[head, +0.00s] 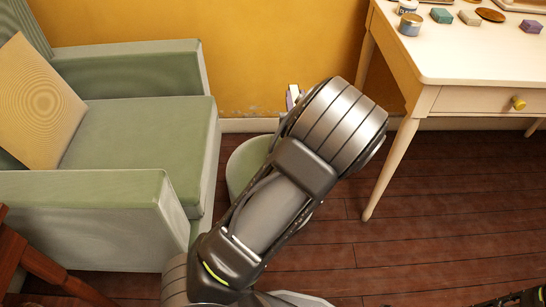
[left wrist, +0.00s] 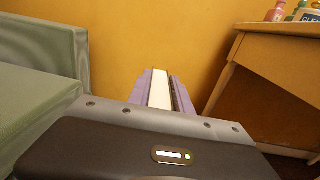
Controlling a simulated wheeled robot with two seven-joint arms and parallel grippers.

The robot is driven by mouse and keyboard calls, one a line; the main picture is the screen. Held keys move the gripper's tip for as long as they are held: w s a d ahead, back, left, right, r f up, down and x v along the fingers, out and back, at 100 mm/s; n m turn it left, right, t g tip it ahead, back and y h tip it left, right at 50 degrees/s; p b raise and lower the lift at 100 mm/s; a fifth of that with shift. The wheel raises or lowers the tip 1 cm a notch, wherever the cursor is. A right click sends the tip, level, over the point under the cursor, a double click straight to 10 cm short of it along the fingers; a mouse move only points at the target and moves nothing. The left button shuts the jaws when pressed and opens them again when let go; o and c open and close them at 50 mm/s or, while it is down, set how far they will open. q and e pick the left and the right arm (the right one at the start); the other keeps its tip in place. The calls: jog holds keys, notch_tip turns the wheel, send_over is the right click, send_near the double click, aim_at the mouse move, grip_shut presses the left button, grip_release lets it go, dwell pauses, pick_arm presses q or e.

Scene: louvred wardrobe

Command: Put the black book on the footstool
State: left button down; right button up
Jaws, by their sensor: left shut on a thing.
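My left gripper (left wrist: 158,88) is shut on a thin upright item, seen edge-on in the left wrist view as a white strip with a dark side, which looks like the black book (left wrist: 160,92). Purple finger parts stand on both sides of it. In the head view my left forearm and wrist hide most of the gripper; only a small white and purple tip shows beyond the wrist. The round green footstool (head: 243,165) stands on the floor between the armchair and the desk, partly hidden by my arm. The gripper appears above and beyond it.
A green armchair (head: 135,140) with a yellow cushion (head: 38,105) stands on the left. A cream desk (head: 470,62) with a tin (head: 411,24) and several small items is on the right. A yellow wall (head: 270,45) is behind. Wooden floor (head: 430,220) is open at right.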

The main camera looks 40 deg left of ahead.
pick_arm(q)
jog(key=a, duration=0.1)
jog(key=a+f, duration=0.1)
jog(key=a+y, duration=0.1)
jog(key=shift+s+a+f+n+g, duration=0.15)
jog(key=shift+s+a+n+g, duration=0.15)
jog(key=shift+s+n, duration=0.1)
jog(key=shift+f, duration=0.1)
notch_tip(320, 180, down, 6)
jog(key=b, duration=0.3)
notch_tip(320, 180, down, 4)
jog(key=shift+r+b, duration=0.15)
jog(key=shift+b, duration=0.75)
